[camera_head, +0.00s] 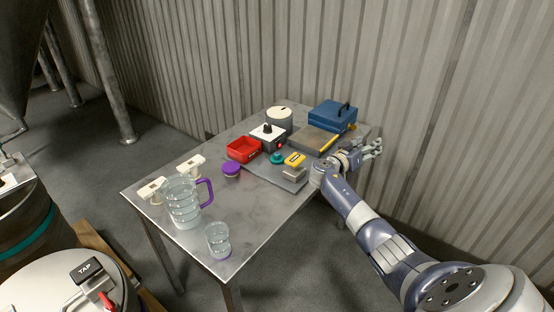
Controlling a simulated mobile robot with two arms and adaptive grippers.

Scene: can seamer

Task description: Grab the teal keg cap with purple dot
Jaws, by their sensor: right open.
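A small teal round cap (277,158) lies on the table, right of the red tray and next to a yellow item. It is too small to make out a purple dot on it. My right gripper (373,148) is open and empty at the table's right edge, near the wall. It is well to the right of the teal cap and apart from it. My left gripper is not in view.
The front right of the tabletop is clear.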

